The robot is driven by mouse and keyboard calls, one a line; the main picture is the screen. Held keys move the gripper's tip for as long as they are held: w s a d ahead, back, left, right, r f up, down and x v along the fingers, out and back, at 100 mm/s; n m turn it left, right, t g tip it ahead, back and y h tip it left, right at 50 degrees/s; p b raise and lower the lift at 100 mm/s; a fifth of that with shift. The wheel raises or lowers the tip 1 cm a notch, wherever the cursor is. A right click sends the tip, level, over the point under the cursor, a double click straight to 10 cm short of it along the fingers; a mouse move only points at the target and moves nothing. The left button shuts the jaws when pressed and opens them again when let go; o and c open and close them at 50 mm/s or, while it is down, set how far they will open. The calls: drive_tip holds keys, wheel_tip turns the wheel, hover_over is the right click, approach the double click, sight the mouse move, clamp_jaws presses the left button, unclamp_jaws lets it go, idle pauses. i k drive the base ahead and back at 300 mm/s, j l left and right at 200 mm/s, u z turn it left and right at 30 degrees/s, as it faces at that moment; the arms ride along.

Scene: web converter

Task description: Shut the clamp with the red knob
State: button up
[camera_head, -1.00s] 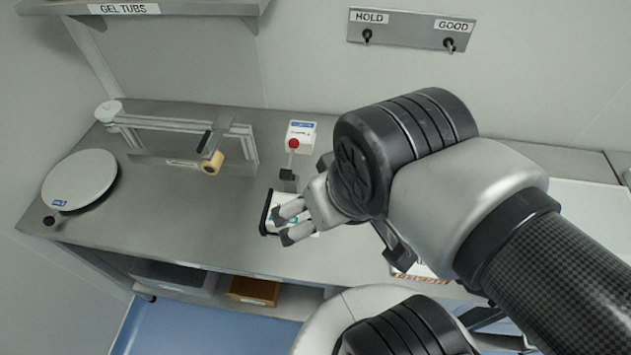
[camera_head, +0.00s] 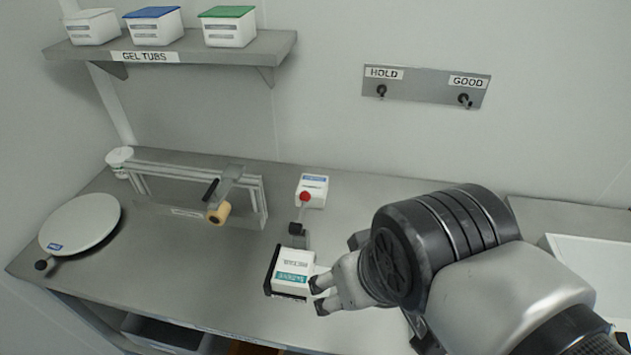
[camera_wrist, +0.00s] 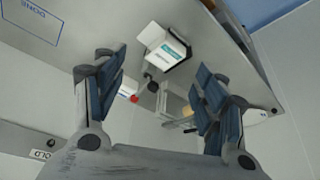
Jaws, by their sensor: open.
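The clamp's red knob (camera_head: 305,196) sits on top of a lever that stands up from a dark clamp base (camera_head: 296,228) on the steel bench. A white box with a teal label (camera_head: 292,270) lies in a dark holder just in front of the clamp. My gripper (camera_head: 316,296) is open and empty, at the right side of this box; I cannot tell whether it touches. In the wrist view the red knob (camera_wrist: 134,98) and the white box (camera_wrist: 163,48) show between the spread fingers (camera_wrist: 163,95), farther off.
A white box (camera_head: 312,189) stands behind the knob. A metal frame with a tan roller (camera_head: 219,213) and a round white plate (camera_head: 80,222) are at left. A shelf (camera_head: 180,50) holds tubs. A HOLD/GOOD hook plate (camera_head: 426,86) is on the wall. Bench space left of the clamp is clear.

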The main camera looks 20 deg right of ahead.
sight(296, 229)
drive_tip(key=i+j+z, duration=0.1)
drive_tip(key=j+z, duration=0.15)
drive_tip(key=z, duration=0.2)
drive_tip(key=j+z, duration=0.6)
drive_tip(key=z, duration=0.25)
drive_tip(key=j+z, duration=0.3)
drive_tip(key=z, duration=0.15)
drive_tip(key=k+j, duration=0.1)
drive_tip(key=j, duration=0.3)
drive_tip(key=k+j+z, duration=0.1)
drive_tip(key=j, duration=0.25)
drive_tip(key=k+j, duration=0.15)
drive_tip(key=j, duration=0.2)
drive_tip(key=k+j+z, duration=0.1)
drive_tip(key=j, duration=0.3)
drive_tip(key=i+l, duration=0.1)
drive_tip(key=l, duration=0.25)
drive_tip(key=i+l+u, duration=0.15)
drive_tip(key=l, duration=0.55)
drive_tip(key=i+j+u, duration=0.05)
drive_tip(key=i, duration=0.05)
